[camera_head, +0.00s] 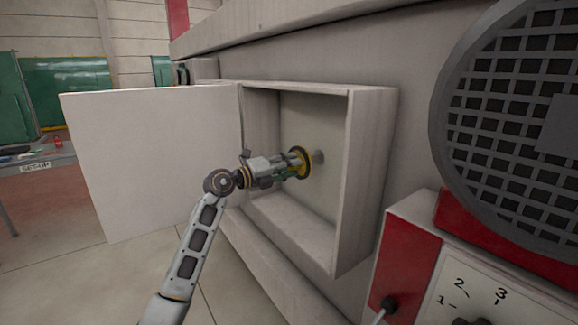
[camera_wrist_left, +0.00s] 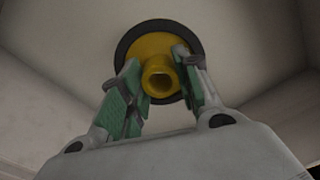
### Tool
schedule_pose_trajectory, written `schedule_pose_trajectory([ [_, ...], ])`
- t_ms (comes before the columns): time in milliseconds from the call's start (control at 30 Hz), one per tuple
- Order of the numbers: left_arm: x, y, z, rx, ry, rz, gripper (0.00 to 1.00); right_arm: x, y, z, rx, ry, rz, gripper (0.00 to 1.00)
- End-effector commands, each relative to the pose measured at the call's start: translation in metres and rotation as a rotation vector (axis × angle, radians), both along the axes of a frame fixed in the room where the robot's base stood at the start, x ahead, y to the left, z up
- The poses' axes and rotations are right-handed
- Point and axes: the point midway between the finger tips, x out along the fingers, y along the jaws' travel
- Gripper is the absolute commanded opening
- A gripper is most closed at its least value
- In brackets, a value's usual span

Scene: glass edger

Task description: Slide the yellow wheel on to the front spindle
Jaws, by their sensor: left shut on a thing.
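The yellow wheel (camera_head: 304,160) has a dark rim and stands on edge inside the open box of the machine. My left gripper (camera_head: 295,166) is shut on it. In the left wrist view, the green-padded fingers of the left gripper (camera_wrist_left: 158,85) hold the hub of the yellow wheel (camera_wrist_left: 150,45) from two sides. The front spindle (camera_head: 319,157) shows as a short grey stub at the box's back wall, just right of the wheel. Whether the wheel touches the spindle cannot be told. The wheel hides the spindle in the left wrist view. My right gripper is out of view.
The box (camera_head: 368,170) has raised walls around the wheel. Its white door (camera_head: 150,150) stands open to the left. A red and white control panel (camera_head: 410,265) and a round grille (camera_head: 510,110) are at the right. A table (camera_head: 40,157) stands far left.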

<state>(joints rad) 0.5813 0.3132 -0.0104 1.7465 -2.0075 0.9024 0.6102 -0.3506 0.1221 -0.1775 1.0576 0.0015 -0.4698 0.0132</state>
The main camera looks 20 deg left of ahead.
Motion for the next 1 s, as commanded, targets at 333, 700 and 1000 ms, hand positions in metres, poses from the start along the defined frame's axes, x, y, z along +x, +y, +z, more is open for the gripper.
schedule_pose_trajectory([
  [333, -0.0003, 0.0000, 0.0016, -0.001, -0.002, 0.000, 0.00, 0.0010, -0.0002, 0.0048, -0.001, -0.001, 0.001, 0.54],
  [700, -0.0002, 0.0001, 0.0014, -0.002, -0.002, 0.000, 0.00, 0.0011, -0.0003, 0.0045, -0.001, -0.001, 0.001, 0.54],
  [1000, -0.0002, 0.0001, 0.0020, -0.002, -0.002, 0.000, 0.00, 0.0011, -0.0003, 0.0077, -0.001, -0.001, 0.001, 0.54],
])
